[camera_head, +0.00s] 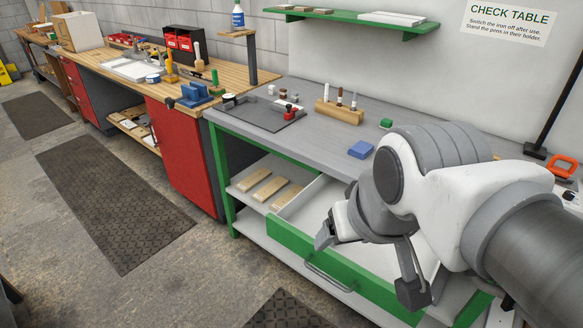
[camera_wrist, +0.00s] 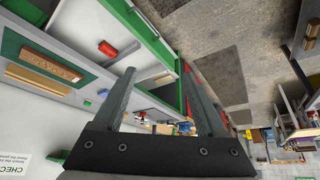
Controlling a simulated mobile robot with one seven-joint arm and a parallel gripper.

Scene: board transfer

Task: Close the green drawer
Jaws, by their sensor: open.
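The green drawer (camera_head: 282,244) is in the green-framed table in the head view. It stands pulled out, with its pale inside showing behind the green front. A grey bar handle (camera_head: 330,279) is on that front. My gripper (camera_head: 368,264) is over the drawer, its two fingers spread apart with nothing between them. One finger overlaps the drawer's front edge in the picture; I cannot tell whether it touches. My arm hides the drawer's right part. In the wrist view my gripper (camera_wrist: 158,72) also shows two spread fingers, with green table parts beyond them.
The grey tabletop (camera_head: 325,143) holds a blue block (camera_head: 360,149), a wooden pen holder (camera_head: 339,112) and a dark mat (camera_head: 263,115). Wooden pieces (camera_head: 262,186) lie on the shelf left of the drawer. A red cabinet (camera_head: 181,152) stands further left. Open floor lies in front.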

